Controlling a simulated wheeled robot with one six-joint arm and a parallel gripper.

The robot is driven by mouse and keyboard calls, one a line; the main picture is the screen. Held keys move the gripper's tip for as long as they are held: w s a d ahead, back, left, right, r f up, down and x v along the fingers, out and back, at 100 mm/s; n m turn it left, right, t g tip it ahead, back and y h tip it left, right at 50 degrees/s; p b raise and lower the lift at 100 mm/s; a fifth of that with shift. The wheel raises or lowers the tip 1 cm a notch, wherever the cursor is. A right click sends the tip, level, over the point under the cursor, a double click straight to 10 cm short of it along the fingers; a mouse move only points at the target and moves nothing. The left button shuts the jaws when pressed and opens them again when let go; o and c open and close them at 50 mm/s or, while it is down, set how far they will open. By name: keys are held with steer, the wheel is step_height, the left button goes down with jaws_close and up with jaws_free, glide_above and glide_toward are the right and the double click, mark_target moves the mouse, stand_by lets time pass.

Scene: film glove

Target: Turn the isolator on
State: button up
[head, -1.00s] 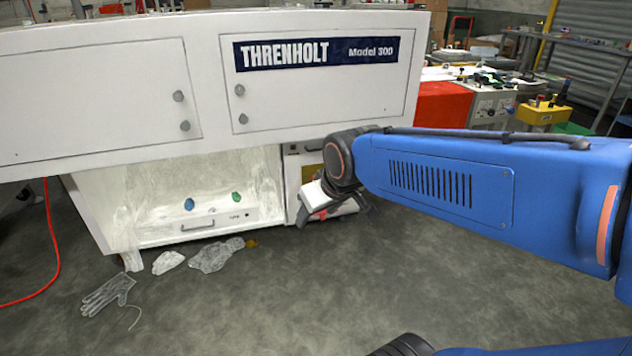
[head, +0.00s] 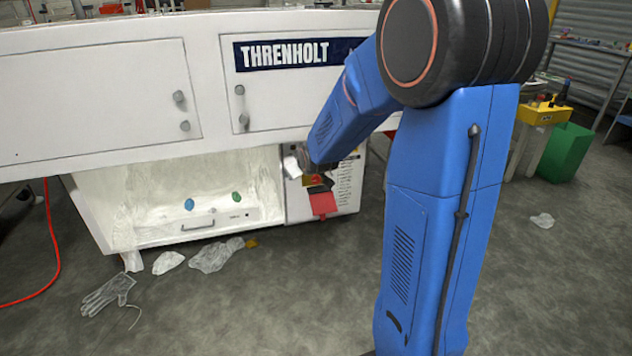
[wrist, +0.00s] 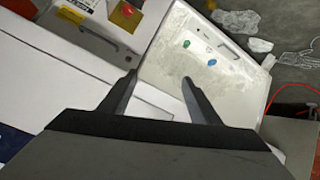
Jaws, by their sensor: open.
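The isolator, a red knob on a yellow plate (wrist: 126,12), is at the top edge of the wrist view, on a grey panel. In the head view the yellow and red area (head: 313,181) shows on the cabinet's lower right panel, partly covered by my gripper. My gripper (wrist: 158,79) is open and empty in the wrist view, its fingers apart and pointing toward the white open bay. The knob is beyond and left of the fingertips, and I see no contact. The knob's exact setting is too small to read.
The white Threnholt cabinet (head: 110,95) overhangs the open bay (head: 150,205), which holds a drawer and blue and green knobs. A red patch (head: 323,204) is below my gripper. A clear glove (head: 108,294) and crumpled film (head: 215,254) lie on the floor. A red cable runs at left.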

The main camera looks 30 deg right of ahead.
steer(key=w+d+f+t, duration=0.2)
steer(key=w+d+f, duration=0.35)
steer(key=w, duration=0.25)
steer(key=n+t+h, duration=0.2)
steer(key=t+h, duration=0.2)
glide_toward(316, 180)
steer(key=x, duration=1.1)
steer(key=shift+f, duration=0.1)
steer(key=shift+c, duration=0.4)
steer(key=c, duration=1)
